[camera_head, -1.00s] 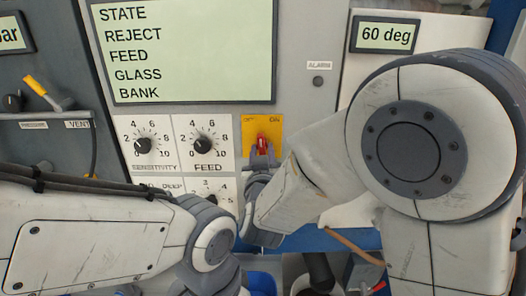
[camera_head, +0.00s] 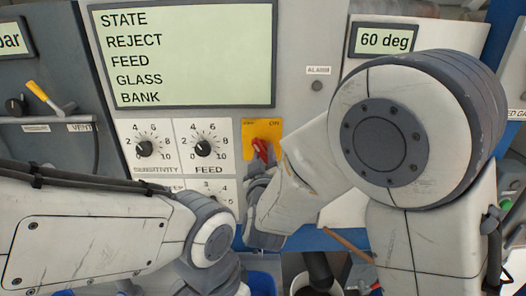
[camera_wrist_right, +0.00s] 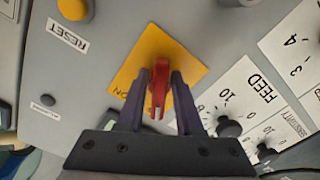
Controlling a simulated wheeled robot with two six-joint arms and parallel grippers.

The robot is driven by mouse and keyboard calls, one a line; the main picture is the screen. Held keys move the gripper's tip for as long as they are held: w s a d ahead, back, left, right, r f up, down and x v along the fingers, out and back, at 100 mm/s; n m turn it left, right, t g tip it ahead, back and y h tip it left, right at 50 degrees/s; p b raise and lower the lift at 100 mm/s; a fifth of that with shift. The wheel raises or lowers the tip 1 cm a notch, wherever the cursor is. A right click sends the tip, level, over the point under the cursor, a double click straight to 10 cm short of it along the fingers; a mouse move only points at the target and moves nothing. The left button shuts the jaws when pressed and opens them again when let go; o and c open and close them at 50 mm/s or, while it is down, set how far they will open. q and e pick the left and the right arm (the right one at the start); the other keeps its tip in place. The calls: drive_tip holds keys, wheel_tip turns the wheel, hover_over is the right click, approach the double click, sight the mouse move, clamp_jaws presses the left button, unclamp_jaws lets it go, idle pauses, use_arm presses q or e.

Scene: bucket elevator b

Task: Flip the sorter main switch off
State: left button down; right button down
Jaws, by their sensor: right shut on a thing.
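The sorter main switch is a red handle (camera_head: 262,150) on a yellow plate (camera_head: 249,128) with an "ON" label at its upper right. In the head view the handle is tilted, its top toward the upper left. My right gripper (camera_head: 261,163) is at the handle from below. In the right wrist view, my right gripper (camera_wrist_right: 158,82) is shut on the red handle (camera_wrist_right: 160,90), with one dark finger on each side; the yellow plate (camera_wrist_right: 150,48) lies behind. My left arm comes in from the left in the head view, but its fingers are not visible.
A display screen (camera_head: 183,55) is above the switch. The sensitivity knob (camera_head: 144,149) and feed knob (camera_head: 203,149) are just left of the plate. An alarm lamp (camera_head: 317,86) is to the upper right. A yellow reset button (camera_wrist_right: 74,9) shows in the wrist view.

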drive_tip(key=shift+n+p, duration=0.45)
drive_tip(key=shift+n, duration=0.75)
drive_tip(key=c, duration=0.6)
unclamp_jaws()
drive_tip(key=shift+s, duration=0.1)
